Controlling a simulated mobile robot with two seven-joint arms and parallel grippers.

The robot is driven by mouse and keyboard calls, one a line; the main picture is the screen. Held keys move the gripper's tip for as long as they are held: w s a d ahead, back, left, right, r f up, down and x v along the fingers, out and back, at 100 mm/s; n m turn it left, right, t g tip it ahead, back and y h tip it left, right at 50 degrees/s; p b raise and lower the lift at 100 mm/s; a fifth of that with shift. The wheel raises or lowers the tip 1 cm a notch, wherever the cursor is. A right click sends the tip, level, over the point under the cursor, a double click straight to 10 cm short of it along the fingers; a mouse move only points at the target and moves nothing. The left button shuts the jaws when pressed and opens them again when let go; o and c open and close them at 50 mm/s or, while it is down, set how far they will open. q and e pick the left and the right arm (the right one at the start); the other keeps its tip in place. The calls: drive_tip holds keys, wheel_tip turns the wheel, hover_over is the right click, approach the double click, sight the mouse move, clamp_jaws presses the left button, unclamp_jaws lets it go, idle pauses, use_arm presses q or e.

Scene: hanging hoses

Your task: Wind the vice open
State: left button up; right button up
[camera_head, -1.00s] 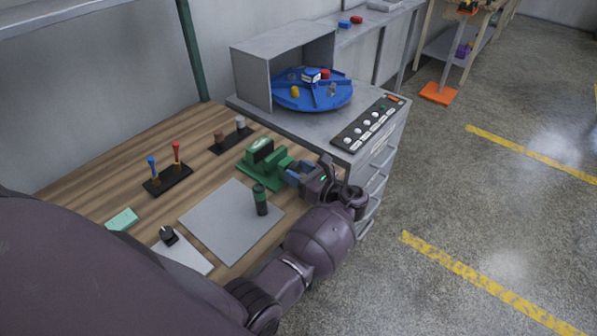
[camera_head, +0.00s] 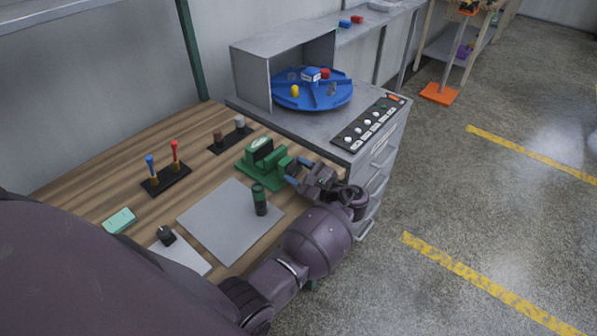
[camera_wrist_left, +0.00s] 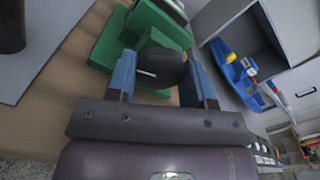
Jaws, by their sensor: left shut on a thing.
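The green vice (camera_head: 262,165) stands on the wooden bench near its right end; it also shows at the top of the left wrist view (camera_wrist_left: 130,40). My left gripper (camera_head: 297,171) is at the right end of the vice. In the left wrist view its two blue fingers (camera_wrist_left: 162,75) stand on either side of a dark rounded knob (camera_wrist_left: 164,66) with a pale line on it, and are shut on it. The head view mostly hides this knob behind the fingers. My right gripper is not in view.
A dark green cylinder (camera_head: 260,200) stands on a grey mat (camera_head: 215,222) in front of the vice. A rack with a blue and a red tool (camera_head: 166,180) is farther left. A grey cabinet with a blue turntable (camera_head: 330,100) and button panel (camera_head: 368,124) is behind.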

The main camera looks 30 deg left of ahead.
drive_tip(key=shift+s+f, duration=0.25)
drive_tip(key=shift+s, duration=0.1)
use_arm(q)
drive_tip(key=shift+n, duration=0.3)
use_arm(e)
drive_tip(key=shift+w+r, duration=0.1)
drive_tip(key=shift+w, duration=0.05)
use_arm(q)
drive_tip(key=o, duration=0.9)
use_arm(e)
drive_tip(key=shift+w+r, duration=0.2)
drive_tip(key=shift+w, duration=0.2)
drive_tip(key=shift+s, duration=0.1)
